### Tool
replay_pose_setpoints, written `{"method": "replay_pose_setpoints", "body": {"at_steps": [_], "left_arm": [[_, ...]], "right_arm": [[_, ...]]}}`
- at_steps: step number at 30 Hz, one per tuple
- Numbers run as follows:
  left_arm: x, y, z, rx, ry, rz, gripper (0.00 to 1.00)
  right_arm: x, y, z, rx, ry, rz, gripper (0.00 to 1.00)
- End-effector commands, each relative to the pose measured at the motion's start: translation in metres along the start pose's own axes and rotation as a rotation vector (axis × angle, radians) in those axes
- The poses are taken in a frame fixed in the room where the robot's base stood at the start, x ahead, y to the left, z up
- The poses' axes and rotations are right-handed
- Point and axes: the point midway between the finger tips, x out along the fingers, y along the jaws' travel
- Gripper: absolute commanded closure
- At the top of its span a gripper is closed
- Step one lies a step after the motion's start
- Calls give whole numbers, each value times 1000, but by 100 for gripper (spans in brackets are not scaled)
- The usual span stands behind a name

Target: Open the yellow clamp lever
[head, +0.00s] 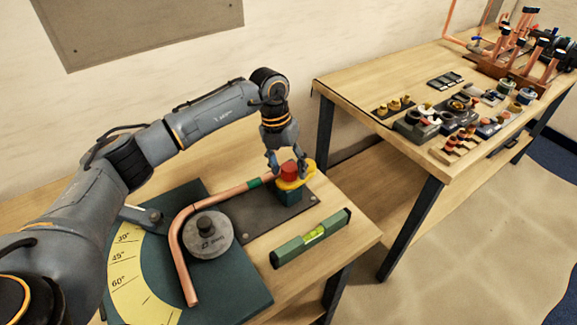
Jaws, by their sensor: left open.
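The yellow clamp lever (299,183) sits on top of a small dark green clamp (290,197) with a red knob (290,169), near the right end of the bench. The clamp stands at the end of a bent copper pipe (182,258). My left gripper (287,170) is open and points down at the clamp, with its fingertips close around the red knob and by the lever. I cannot tell whether the fingers touch either one. My right gripper is not in view.
A green spirit level (311,238) lies at the bench's front right edge. A round grey bending die (208,235) and a yellow angle scale (130,275) are left of the clamp. A second table (375,95) with fittings stands right, beyond a gap.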

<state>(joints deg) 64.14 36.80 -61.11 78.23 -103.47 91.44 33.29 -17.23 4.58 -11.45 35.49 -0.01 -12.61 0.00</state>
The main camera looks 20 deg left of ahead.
Motion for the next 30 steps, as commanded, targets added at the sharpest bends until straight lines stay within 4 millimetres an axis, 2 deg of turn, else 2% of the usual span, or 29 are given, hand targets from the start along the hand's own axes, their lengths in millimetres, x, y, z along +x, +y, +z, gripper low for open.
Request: {"method": "replay_pose_setpoints", "body": {"at_steps": [4, 8, 15, 21, 25, 30], "left_arm": [[-4, 0, 0, 0, -1, 0, 40], [-21, 0, 1, 0, -4, 1, 40], [-72, 0, 1, 0, -4, 0, 40], [-105, 0, 1, 0, -2, 0, 40], [-117, 0, 1, 0, -1, 0, 40], [-120, 0, 0, 0, 1, 0, 40]], "right_arm": [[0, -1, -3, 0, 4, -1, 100], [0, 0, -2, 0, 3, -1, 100], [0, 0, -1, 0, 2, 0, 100], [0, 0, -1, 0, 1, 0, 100], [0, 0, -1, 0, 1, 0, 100], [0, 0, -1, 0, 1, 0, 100]]}}
